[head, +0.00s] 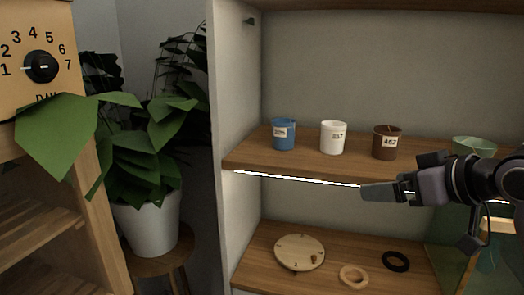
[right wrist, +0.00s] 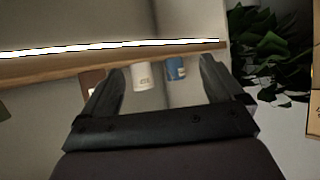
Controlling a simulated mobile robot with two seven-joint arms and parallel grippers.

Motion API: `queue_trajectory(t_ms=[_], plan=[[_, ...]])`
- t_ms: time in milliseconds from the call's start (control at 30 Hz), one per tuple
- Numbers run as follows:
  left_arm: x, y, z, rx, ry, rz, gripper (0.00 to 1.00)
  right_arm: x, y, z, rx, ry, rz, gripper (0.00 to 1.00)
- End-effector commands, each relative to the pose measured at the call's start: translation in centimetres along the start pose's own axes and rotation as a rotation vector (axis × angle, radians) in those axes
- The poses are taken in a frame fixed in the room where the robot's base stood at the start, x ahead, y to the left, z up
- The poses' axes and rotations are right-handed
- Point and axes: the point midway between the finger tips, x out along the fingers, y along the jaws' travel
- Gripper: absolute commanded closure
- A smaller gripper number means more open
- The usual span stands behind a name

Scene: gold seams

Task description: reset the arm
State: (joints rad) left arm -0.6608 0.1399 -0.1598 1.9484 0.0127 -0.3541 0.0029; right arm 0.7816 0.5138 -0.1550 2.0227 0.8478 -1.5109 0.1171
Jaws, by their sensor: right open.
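My right gripper (head: 385,191) reaches in from the right in the head view, in front of the upper shelf's edge. It is empty. In the right wrist view its two fingers (right wrist: 160,88) stand wide apart with nothing between them that they touch. A white cup (right wrist: 142,76) and a blue cup (right wrist: 176,68) show beyond the fingers. My left gripper is in neither view.
The upper shelf (head: 240,160) bears a blue cup (head: 284,135), a white cup (head: 333,137), a brown cup (head: 387,143) and a green bowl (head: 474,146). Below lie a wooden disc (head: 299,252) and two rings (head: 354,276). A potted plant (head: 148,222) stands left.

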Motion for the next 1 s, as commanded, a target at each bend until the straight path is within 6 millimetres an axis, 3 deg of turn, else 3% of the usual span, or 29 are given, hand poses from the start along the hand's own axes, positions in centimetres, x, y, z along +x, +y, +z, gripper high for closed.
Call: queue_trajectory(t_ms=[200,467,667,800,1000], plan=[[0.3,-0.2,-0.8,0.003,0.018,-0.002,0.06,3.3,-1.9,9.2,0.035,-0.133,0.021,0.06],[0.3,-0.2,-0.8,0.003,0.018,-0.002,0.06,4.2,-4.9,20.7,0.086,-0.303,0.064,0.06],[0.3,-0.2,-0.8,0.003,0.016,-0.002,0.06,2.6,-7.4,28.9,0.129,-0.437,0.106,0.06],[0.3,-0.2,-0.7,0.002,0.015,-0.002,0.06,0.4,-9.3,34.0,0.161,-0.535,0.142,0.06],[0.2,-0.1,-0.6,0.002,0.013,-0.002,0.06,-3.5,-11.5,39.7,0.199,-0.671,0.194,0.06]])
